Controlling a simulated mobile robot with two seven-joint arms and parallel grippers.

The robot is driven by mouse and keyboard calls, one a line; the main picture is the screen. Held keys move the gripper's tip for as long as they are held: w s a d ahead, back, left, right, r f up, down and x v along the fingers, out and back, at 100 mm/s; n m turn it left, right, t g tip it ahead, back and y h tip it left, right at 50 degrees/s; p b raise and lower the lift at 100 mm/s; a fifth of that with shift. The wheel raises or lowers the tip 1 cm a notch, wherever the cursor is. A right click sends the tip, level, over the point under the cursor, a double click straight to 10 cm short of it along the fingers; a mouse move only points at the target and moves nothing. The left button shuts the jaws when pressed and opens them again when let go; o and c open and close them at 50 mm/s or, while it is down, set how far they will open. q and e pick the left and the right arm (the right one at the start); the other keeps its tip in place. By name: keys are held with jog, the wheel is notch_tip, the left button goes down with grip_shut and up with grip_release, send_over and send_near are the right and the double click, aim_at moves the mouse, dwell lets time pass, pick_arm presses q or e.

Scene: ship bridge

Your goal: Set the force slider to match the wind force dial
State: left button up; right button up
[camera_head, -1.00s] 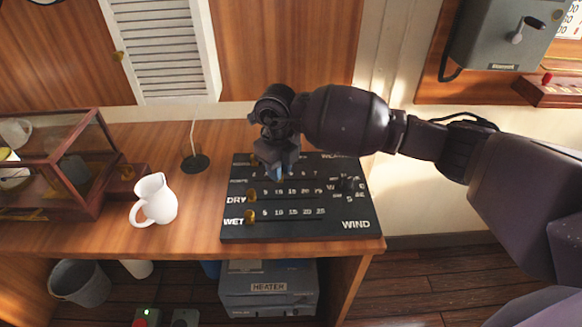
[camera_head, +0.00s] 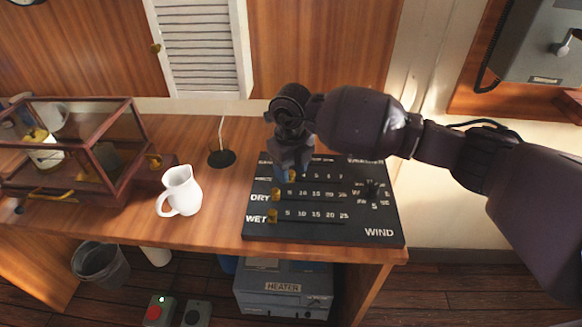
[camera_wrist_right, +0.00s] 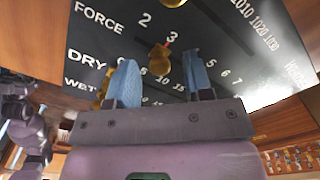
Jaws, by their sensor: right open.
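The black weather board (camera_head: 340,232) lies on the desk with rows of numbers and brass slider knobs. The FORCE row's brass knob (camera_head: 292,175) sits just beside my right gripper (camera_head: 286,176). In the right wrist view this knob (camera_wrist_right: 160,58) stands near the printed 3, between the two blue fingers of my right gripper (camera_wrist_right: 161,78), with gaps showing on both sides. The right gripper is open. The DRY knob (camera_head: 276,195) and WET knob (camera_head: 272,216) are at the left ends of their rows. No readable wind force dial shows. My left gripper is out of view.
A black rotary knob (camera_head: 371,190) is at the board's right. A white jug (camera_head: 181,191), a pen stand (camera_head: 222,158) and a glass case (camera_head: 75,150) stand to the left. A round gauge is cut off at the top left. A heater (camera_head: 284,290) is below.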

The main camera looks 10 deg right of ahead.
aim_at(291, 172)
notch_tip(291, 172, up, 11)
jog(key=shift+p, duration=0.4)
jog(key=shift+f, duration=0.15)
